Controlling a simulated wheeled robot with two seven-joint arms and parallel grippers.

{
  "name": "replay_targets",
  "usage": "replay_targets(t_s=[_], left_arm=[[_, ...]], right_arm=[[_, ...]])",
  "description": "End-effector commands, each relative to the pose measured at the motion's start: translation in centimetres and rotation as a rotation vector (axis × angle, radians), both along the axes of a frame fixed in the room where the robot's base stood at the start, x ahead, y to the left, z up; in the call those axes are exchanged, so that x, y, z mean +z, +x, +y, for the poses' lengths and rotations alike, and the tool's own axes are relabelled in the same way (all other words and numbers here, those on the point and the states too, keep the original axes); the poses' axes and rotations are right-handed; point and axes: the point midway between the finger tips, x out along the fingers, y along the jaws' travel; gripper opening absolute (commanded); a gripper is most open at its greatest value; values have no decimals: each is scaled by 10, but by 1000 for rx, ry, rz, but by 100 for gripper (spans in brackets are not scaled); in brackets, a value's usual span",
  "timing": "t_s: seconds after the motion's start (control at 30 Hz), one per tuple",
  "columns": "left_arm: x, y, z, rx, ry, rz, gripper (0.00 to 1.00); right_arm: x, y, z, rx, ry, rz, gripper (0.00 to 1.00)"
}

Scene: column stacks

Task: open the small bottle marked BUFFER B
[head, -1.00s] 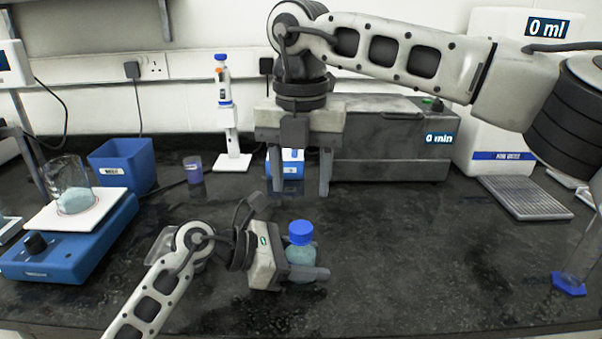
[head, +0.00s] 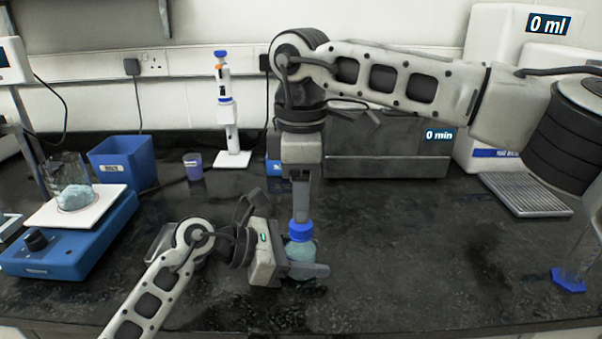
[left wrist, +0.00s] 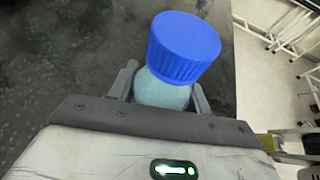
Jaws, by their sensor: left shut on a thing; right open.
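A small bottle (head: 301,248) with pale blue-green contents and a blue screw cap (head: 299,231) stands upright on the dark bench; no label on it is readable. My left gripper (head: 304,265) is shut around the bottle's body from the left. In the left wrist view the blue cap (left wrist: 184,48) sits on the bottle (left wrist: 160,92) between the two fingers. My right gripper (head: 300,215) points straight down directly above the cap, turned edge-on, its fingertips at or just above the cap. It is open; I cannot tell whether it touches the cap.
A blue balance or stirrer (head: 75,240) with a beaker (head: 70,185) stands at the left, near a blue bin (head: 122,165) and a purple cup (head: 193,166). A pipette stand (head: 230,130) and a grey machine (head: 390,150) stand behind.

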Motion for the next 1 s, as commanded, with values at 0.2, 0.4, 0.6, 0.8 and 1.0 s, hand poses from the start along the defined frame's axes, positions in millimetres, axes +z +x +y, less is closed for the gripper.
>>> replay_targets(t_s=[0.2, 0.4, 0.6, 0.8, 1.0], left_arm=[[1, 0, 0, 0, -2, -1, 0], [1, 0, 0, 0, -1, -1, 0], [1, 0, 0, 0, -1, -1, 0], [1, 0, 0, 0, -1, -1, 0], [1, 0, 0, 0, -1, -1, 0]], right_arm=[[-32, 0, 0, 2, 0, 1, 51], [-45, 0, 0, 2, 1, 1, 51], [-46, 0, 0, 2, 1, 0, 51], [-45, 0, 0, 2, 1, 0, 12], [-45, 0, 0, 7, 1, 0, 5]])
